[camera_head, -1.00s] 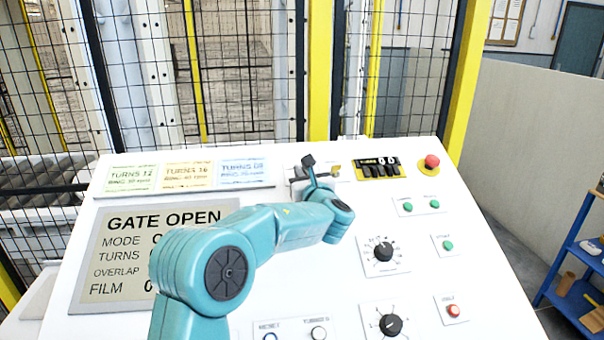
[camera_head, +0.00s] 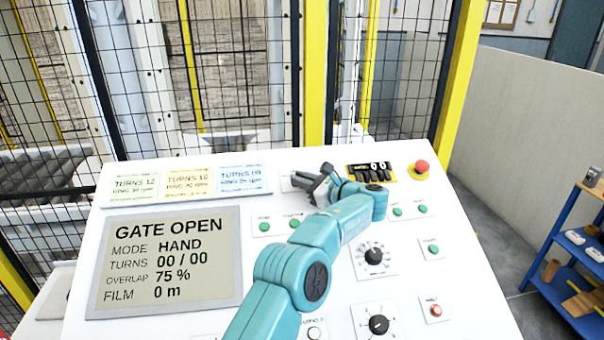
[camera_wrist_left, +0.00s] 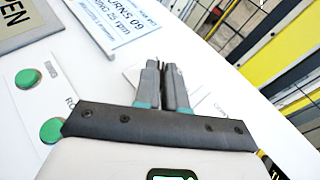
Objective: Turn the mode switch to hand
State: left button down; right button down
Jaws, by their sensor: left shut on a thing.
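The mode switch sits on the small white plate (camera_head: 290,181) at the top of the sloped white panel, right of the three cards. My left gripper (camera_head: 318,184) is at that plate and hides the switch's knob. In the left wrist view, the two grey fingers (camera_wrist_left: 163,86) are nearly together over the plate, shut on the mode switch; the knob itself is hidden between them. The display (camera_head: 165,262) on the panel reads GATE OPEN, MODE HAND, TURNS 00 / 00, OVERLAP 75 %, FILM 0 m. My right gripper is not in view.
Green buttons (camera_head: 264,227) and black dials (camera_head: 374,256) lie lower on the panel. A mesh fence (camera_head: 240,75) stands behind; a blue shelf (camera_head: 570,262) stands at right.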

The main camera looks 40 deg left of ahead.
pick_arm(q)
jog(key=shift+g, duration=0.3)
jog(key=c, duration=1.2)
grip_release()
jog(key=shift+a, duration=0.1)
jog(key=d, duration=0.2)
jog(key=d+b, duration=0.1)
jog(key=d, duration=0.2)
jog(key=d+b, duration=0.1)
jog(key=d, duration=0.1)
jog(key=shift+w+d+r, duration=0.2)
jog(key=shift+d+r, duration=0.05)
jog(key=d+r, duration=0.1)
jog(key=d, duration=0.7)
jog(key=shift+w+d+r, duration=0.15)
jog(key=shift+d, duration=0.25)
jog(key=shift+d, duration=0.1)
